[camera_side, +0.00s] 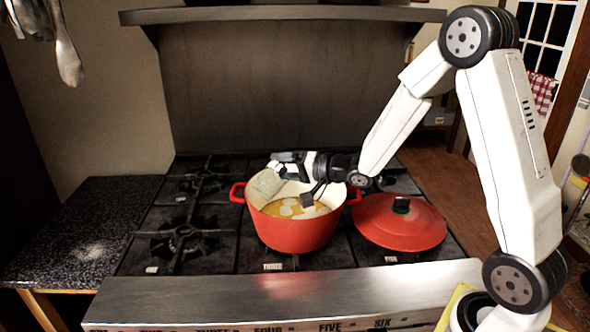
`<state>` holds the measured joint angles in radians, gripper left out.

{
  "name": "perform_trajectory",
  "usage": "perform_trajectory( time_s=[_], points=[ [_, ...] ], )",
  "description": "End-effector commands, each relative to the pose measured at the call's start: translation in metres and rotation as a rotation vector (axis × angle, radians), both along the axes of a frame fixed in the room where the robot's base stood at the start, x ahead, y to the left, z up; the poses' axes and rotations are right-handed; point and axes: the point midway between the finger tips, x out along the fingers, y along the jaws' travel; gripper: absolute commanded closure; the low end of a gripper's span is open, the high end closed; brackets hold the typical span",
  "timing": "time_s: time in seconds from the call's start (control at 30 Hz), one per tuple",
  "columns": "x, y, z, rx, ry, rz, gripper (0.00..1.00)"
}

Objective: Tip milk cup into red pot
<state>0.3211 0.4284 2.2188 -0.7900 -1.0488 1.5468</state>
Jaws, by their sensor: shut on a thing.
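The red pot (300,236) stands without its lid on the stove, with a cream inside. Yellow-brown liquid (276,209) with pale white patches shows in it. My gripper (284,170) is over the pot's far left rim and is shut on the milk cup (265,184). The cup is a small, pale, see-through vessel, tilted over the pot's left inner side. Its mouth and any milk left in it are too small to make out.
The red lid (399,222) lies on the stove to the right of the pot. Black burner grates (182,236) to the left are empty. A dark speckled counter (75,232) is at the left. A metal hood shelf (280,13) runs above the stove.

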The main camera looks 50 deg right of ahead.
Motion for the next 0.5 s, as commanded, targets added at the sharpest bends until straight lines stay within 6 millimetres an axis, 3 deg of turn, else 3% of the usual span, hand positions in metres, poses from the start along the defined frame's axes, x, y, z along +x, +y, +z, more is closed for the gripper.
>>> perform_trajectory(
  time_s=[0.5],
  points=[
    [0.0002, 0.0008, 0.0001, -0.027, -0.001, 0.000, 0.93]
  ],
)
